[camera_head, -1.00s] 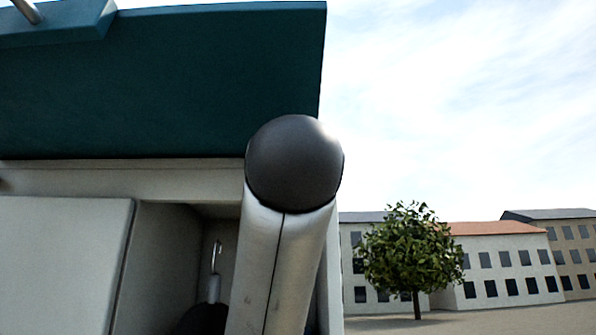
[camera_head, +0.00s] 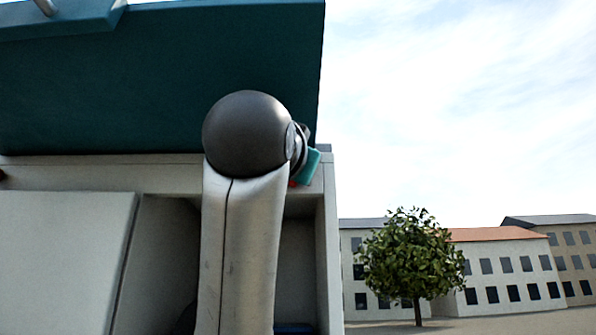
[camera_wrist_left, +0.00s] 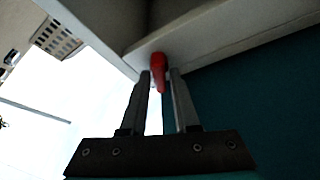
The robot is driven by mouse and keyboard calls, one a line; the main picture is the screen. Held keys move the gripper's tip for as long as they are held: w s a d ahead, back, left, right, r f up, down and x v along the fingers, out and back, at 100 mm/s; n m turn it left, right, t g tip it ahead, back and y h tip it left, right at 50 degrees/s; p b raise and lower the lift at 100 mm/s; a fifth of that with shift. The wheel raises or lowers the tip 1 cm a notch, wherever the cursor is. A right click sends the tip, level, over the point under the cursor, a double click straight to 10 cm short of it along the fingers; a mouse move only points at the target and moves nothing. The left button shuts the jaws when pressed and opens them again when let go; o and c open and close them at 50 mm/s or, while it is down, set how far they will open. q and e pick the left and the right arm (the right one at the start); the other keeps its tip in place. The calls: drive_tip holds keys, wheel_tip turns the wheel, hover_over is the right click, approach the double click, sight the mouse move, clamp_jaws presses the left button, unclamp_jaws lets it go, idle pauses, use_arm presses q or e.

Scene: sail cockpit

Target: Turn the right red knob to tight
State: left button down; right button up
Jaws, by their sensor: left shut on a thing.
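The right red knob (camera_wrist_left: 158,62) shows in the left wrist view, under a pale ledge beside a teal panel. My left gripper (camera_wrist_left: 160,75) has one finger on each side of the knob's lower part and is shut on it. The knob hangs slightly tilted between the fingertips. In the head view my arm hides most of the hand and knob; a teal part of my left gripper (camera_head: 310,166) and a sliver of the red knob (camera_head: 293,184) show at the ledge's right end. My right gripper is not in view.
A teal panel (camera_head: 170,90) overhangs the pale cabinet ledge (camera_head: 110,174). Below are a white door panel (camera_head: 60,255) and an open compartment (camera_head: 298,255). A small red part (camera_head: 3,175) shows at the far left. Right of the cabinet is open air, with a distant tree (camera_head: 412,255) and buildings.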

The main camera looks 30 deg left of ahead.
use_arm(q)
drive_tip(key=shift+a+r+m+g+h+p, duration=0.1)
drive_tip(key=shift+m+g+h+p, duration=0.6)
drive_tip(key=shift+m, duration=1.75)
drive_tip(key=shift+d+m+g+h+p, duration=0.1)
drive_tip(key=shift+m+g+h+p, duration=0.2)
drive_tip(key=shift+m+h, duration=1.45)
drive_tip(key=shift+a+r+m+g+h+p, duration=0.1)
drive_tip(key=shift+m+g+p, duration=0.4)
drive_tip(key=shift+m, duration=2.7)
drive_tip(key=shift+f, duration=0.1)
drive_tip(key=c, duration=0.8)
unclamp_jaws()
drive_tip(key=shift+c, duration=0.2)
